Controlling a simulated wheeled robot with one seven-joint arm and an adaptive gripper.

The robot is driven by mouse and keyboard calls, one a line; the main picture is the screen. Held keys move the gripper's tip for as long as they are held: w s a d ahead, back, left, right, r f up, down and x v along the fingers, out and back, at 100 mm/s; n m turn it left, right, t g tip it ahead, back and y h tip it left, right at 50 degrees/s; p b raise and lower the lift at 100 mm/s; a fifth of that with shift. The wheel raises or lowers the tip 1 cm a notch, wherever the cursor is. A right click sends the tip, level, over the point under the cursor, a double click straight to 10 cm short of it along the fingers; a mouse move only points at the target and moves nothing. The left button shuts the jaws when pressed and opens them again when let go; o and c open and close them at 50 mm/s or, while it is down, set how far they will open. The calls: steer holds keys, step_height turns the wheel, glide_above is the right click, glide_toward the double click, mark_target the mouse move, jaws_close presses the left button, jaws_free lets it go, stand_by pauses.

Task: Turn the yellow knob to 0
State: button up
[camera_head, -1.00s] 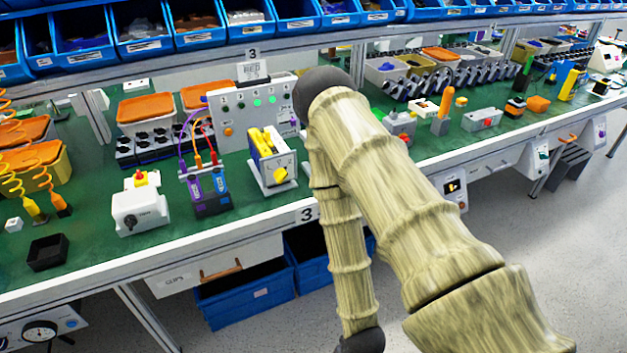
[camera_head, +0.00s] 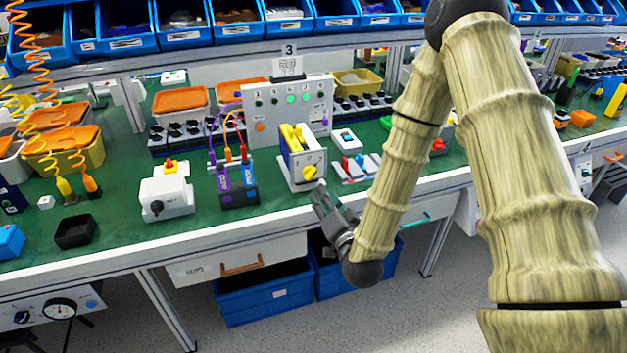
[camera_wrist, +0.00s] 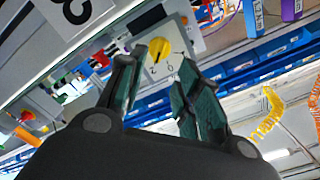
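The yellow knob (camera_head: 309,172) is on the front face of a small white box (camera_head: 303,160) with yellow parts on top, standing near the table's front edge. In the wrist view the yellow knob (camera_wrist: 159,50) shows on a pale plate with a "0" mark and other numerals, beyond and between my fingertips. My gripper (camera_head: 318,192) is just in front of and below the knob in the head view, apart from it. In the wrist view my gripper (camera_wrist: 163,72) has its two fingers spread with nothing between them.
A white box with a red button on yellow (camera_head: 167,192) and purple and blue modules with cables (camera_head: 235,185) stand to the left. A grey panel with lights (camera_head: 290,108) stands behind. A small tray of coloured parts (camera_head: 352,168) lies to the right.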

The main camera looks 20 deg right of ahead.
mark_target(312, 176)
steer(key=w+p, duration=0.1)
steer(key=w, duration=0.8)
steer(key=shift+w+a, duration=0.15)
steer(key=shift+w, duration=0.05)
jaws_close()
